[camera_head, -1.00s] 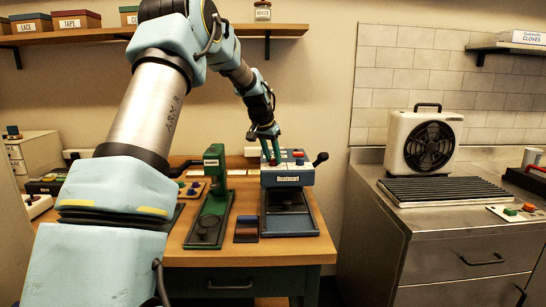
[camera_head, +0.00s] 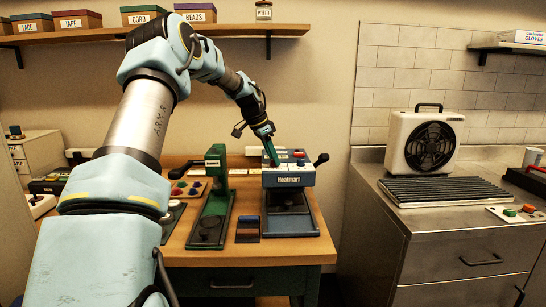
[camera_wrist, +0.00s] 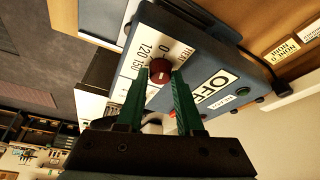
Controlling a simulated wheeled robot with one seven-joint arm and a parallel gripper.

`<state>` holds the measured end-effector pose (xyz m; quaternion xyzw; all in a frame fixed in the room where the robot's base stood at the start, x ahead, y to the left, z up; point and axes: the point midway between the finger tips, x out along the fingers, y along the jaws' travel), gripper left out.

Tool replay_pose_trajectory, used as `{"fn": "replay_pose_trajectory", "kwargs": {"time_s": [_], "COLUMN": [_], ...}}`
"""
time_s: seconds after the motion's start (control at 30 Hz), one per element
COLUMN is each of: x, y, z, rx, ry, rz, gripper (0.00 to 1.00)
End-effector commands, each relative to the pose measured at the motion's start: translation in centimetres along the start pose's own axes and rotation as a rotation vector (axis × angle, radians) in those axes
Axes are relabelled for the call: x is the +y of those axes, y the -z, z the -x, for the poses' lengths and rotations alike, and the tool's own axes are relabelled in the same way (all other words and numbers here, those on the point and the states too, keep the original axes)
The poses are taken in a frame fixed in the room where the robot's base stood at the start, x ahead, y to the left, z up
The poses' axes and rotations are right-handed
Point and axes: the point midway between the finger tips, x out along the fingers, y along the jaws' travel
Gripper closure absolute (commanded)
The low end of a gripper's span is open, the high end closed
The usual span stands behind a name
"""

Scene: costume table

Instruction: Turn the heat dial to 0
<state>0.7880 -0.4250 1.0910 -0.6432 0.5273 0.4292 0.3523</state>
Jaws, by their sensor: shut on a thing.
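The blue heat press (camera_head: 289,176) stands at the right end of the wooden table. In the wrist view its white top panel (camera_wrist: 190,66) shows the dark red heat dial (camera_wrist: 160,72), with a scale of 0, 120 and 150 printed beside it. An OFF plate (camera_wrist: 214,85) lies to the right of the dial. My gripper (camera_wrist: 161,75) has its green fingers closed on the two sides of the dial. In the head view my gripper (camera_head: 275,163) reaches down to the press top from above; the dial is hidden there. I cannot tell exactly where the dial's pointer stands.
A black lever (camera_head: 320,160) sticks out from the right of the press. A green press (camera_head: 213,190) stands close on the left, with a small dark block (camera_head: 247,229) between. A fan heater (camera_head: 426,142) stands on the steel counter.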

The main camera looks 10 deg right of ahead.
Motion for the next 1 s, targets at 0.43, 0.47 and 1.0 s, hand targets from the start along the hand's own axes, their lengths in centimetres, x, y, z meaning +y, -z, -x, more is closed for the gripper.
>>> {"fn": "replay_pose_trajectory", "kwargs": {"time_s": [0.43,0.47,1.0], "x": [-0.02,-0.02,-0.05], "y": [-0.12,-0.12,-0.06], "z": [-0.09,-0.10,0.40], "rx": [-0.002,-0.002,0.000], "ry": [-0.003,-0.003,-0.001], "rz": [-0.005,-0.005,-0.005], "gripper": [0.61,0.58,0.34]}}
